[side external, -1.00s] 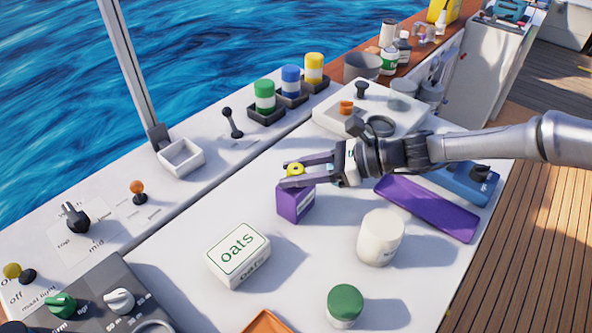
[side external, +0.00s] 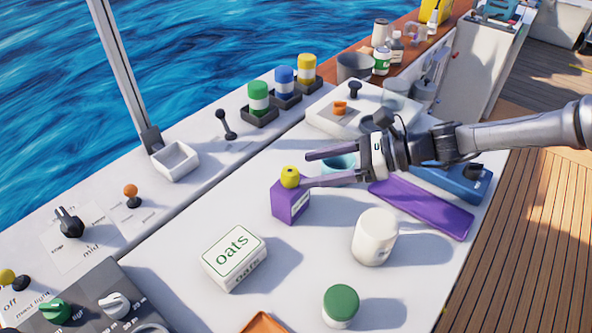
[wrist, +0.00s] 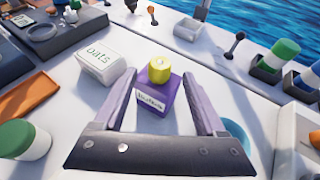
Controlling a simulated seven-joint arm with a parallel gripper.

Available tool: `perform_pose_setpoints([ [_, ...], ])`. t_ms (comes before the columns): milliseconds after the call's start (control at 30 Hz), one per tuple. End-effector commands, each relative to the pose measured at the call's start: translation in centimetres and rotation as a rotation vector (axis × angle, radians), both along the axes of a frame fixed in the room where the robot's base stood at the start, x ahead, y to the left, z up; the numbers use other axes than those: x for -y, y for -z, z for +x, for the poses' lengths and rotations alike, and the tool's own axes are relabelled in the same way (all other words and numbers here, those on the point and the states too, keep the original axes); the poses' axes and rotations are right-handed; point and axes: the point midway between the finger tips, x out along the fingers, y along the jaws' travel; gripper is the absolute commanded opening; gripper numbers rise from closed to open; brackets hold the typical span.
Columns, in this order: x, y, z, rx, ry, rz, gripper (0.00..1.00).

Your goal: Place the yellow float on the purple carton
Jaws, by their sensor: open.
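The yellow float (side external: 290,177) sits on top of the purple carton (side external: 291,202), which stands upright on the white counter. In the wrist view the float (wrist: 159,69) rests on the top face of the carton (wrist: 158,97), ahead of and between my two fingers. My gripper (side external: 304,170) is open and empty. Its fingers are spread just to the right of the float in the side view, apart from it as far as I can tell. The near finger passes close by the carton's upper right edge; whether it touches is unclear.
A white oats box (side external: 234,258), a cream mug (side external: 374,237) and a green-lidded jar (side external: 341,305) stand in front. A purple slab (side external: 421,208) lies to the right. A teal cup (side external: 339,164) is partly hidden behind my gripper.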

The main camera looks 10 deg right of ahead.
Motion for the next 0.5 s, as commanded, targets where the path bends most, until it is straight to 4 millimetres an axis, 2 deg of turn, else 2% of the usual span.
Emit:
perform_pose_setpoints([
  [33,1.1,-0.5,-0.2,0.001,0.004,0.001,0.73],
  [200,3.8,-1.6,-0.8,0.000,0.003,0.000,0.73],
  [333,5.1,-2.2,-1.2,0.001,0.002,0.000,0.73],
  [500,5.8,-2.5,-1.4,0.000,0.000,0.000,0.73],
])
